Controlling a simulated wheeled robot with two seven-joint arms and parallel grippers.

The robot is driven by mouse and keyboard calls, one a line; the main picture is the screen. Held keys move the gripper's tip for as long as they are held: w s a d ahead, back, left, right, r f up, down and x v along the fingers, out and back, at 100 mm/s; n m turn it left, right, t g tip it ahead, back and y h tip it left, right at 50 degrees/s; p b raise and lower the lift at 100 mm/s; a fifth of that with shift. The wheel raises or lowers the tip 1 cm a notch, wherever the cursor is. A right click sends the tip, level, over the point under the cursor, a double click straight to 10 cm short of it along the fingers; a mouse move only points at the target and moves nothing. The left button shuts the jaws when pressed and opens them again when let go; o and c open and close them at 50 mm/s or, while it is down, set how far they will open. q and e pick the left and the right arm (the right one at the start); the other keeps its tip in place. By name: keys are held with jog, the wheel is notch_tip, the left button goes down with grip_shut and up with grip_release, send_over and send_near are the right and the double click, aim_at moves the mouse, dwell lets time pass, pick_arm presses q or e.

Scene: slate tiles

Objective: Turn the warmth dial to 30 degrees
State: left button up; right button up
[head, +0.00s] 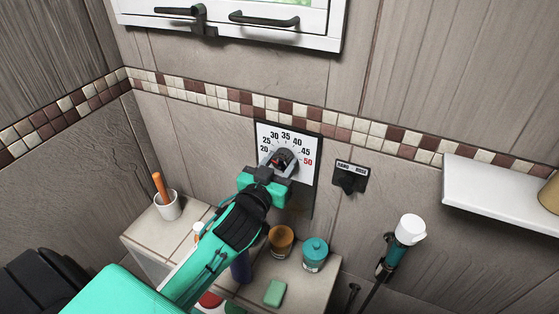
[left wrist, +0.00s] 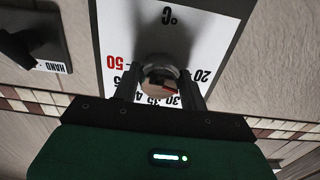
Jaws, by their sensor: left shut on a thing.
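The warmth dial is a round grey knob (head: 284,156) on a white scale plate (head: 303,139) on the tiled wall. The scale reads from 20 at the left over the top to a red 50 at the right. My left gripper (head: 278,168) is shut on the knob, with one finger on each side. The left wrist view shows the knob (left wrist: 159,82) between the fingers, with the scale upside down. A small red mark shows on the knob's face. The fingers partly cover the scale, and I cannot tell the exact setting. My right gripper is not in view.
A black HAND/HOSE lever (head: 350,179) sits right of the dial. A hand shower (head: 410,229) and a white shelf (head: 495,193) are further right. Below, a tiled ledge (head: 153,228) holds a white cup (head: 168,207), an orange jar (head: 281,241), a teal jar (head: 314,254) and green soap (head: 274,293).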

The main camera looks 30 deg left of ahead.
pick_arm(q)
jog(key=shift+m, duration=0.3)
jog(key=m+p, duration=0.2)
jog(key=m, duration=0.1)
jog(key=shift+r+m, duration=0.1)
jog(key=shift+m, duration=0.2)
jog(key=shift+m+p, duration=1.1)
jog(key=shift+m, duration=1.1)
jog(key=shift+a, duration=0.1)
jog(key=o, duration=1)
